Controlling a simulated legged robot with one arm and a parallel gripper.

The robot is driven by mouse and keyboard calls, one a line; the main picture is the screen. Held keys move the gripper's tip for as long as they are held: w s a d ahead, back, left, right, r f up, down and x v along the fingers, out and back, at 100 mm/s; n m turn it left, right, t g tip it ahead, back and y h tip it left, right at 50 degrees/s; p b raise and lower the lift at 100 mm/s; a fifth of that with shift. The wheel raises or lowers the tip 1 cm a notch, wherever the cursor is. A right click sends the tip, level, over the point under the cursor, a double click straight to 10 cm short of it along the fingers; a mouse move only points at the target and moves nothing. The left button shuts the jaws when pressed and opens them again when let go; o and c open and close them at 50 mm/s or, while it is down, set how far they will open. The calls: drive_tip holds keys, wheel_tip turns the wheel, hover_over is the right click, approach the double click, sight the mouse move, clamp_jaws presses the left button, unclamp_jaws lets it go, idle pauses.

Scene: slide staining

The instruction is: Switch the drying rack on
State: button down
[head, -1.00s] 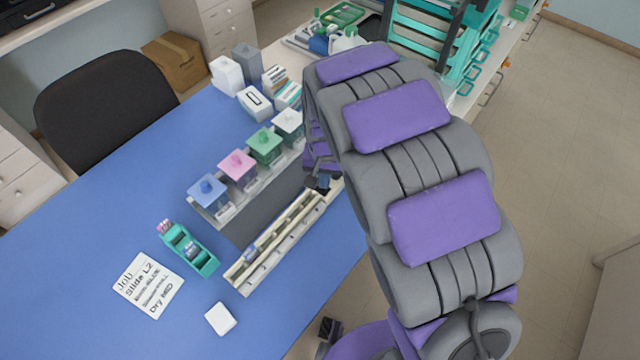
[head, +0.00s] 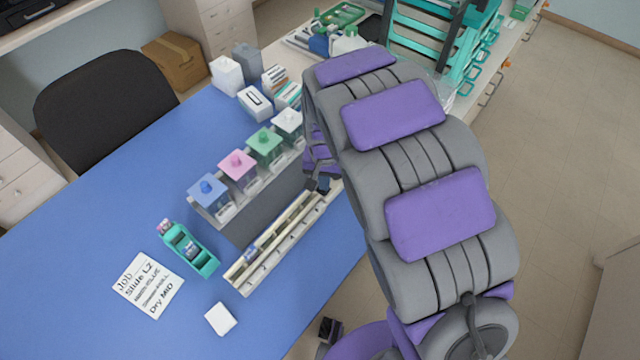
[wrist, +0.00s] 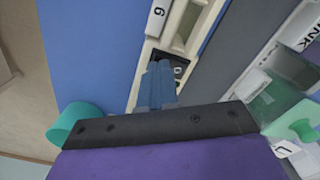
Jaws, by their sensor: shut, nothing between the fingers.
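The drying rack (head: 262,262) is a long cream tray on the blue table, running from the front left up to my gripper. In the wrist view, the rack (wrist: 143,97) shows a white label marked 6 and a small dark panel (wrist: 182,70) with light markings at its end. My gripper (wrist: 159,68) is shut and empty, its bluish fingertips over or just beside this panel. I cannot tell whether they touch it. The fingers hide part of the panel, so the switch position is not clear. In the head view, my gripper (head: 322,185) is at the rack's far end, partly behind my arm.
Staining jars with blue (head: 208,188), pink (head: 238,163), green and white lids stand left of the rack. A teal slide holder (head: 190,250), a job card (head: 148,285) and a white square block (head: 220,319) lie near its front end. The table's front left is clear.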

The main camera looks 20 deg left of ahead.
drive_tip(key=shift+f, duration=0.35)
idle(0.3)
drive_tip(key=shift+r+p, duration=1.45)
drive_tip(key=shift+r, duration=2.05)
